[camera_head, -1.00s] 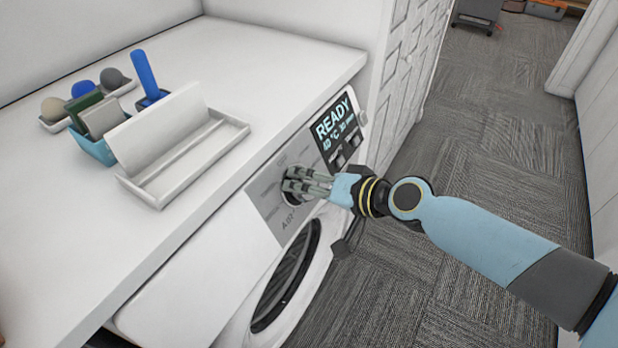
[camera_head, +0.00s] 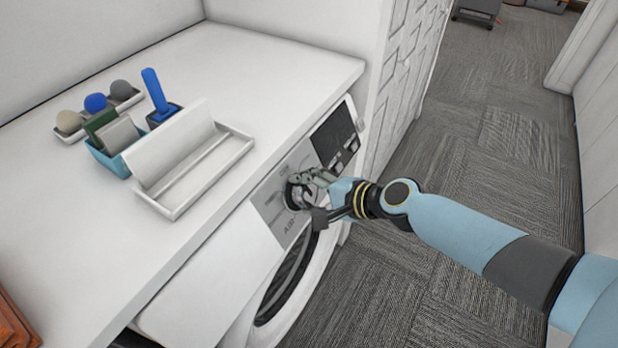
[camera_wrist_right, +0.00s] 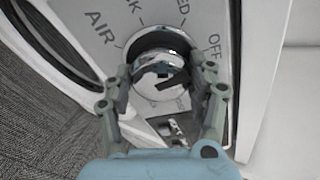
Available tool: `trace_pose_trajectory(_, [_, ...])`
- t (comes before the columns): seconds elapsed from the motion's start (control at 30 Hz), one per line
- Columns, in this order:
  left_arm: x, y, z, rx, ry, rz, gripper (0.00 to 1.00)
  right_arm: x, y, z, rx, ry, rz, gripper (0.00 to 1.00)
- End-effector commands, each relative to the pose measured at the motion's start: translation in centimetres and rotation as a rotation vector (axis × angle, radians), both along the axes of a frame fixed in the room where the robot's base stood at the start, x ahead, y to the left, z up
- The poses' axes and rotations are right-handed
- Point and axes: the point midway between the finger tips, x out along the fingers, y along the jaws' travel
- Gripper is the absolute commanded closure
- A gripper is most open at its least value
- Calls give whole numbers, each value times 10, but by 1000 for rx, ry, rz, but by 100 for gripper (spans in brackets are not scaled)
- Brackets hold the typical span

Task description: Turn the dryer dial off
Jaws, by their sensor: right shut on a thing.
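The dryer (camera_head: 215,275) stands under the white counter, its grey control panel facing right. The round silver dial (camera_head: 294,197) sits on that panel; in the right wrist view the dial (camera_wrist_right: 158,62) shows between my fingers, with labels such as AIR and OFF around it. My right gripper (camera_head: 304,184) is at the dial and shut on it, one finger on each side in the right wrist view (camera_wrist_right: 163,82). The OFF label (camera_wrist_right: 213,52) is beside the right finger. I cannot tell which label the dial points to. The display (camera_head: 334,132) is dark. My left gripper is out of view.
The counter (camera_head: 60,230) holds a white tray (camera_head: 205,180), a blue holder (camera_head: 112,163), a blue-handled tool (camera_head: 155,90) and several balls on a small tray. A brown object (camera_head: 12,325) is at lower left. Carpet is open on the right.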

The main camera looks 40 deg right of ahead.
Motion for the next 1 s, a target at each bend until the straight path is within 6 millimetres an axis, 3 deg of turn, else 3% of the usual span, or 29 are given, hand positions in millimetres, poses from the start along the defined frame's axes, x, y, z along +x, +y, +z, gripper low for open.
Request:
trace_pose_trajectory(0.3, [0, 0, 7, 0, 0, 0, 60, 0, 0, 0, 98, 41, -53, 75])
trace_pose_trajectory(0.83, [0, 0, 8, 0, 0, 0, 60, 0, 0, -1, 115, 49, -63, 75])
trace_pose_trajectory(0.87, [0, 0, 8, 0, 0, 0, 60, 0, 0, -1, 115, 49, -63, 42])
trace_pose_trajectory(1.0, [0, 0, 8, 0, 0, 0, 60, 0, 0, -1, 114, 48, -62, 23])
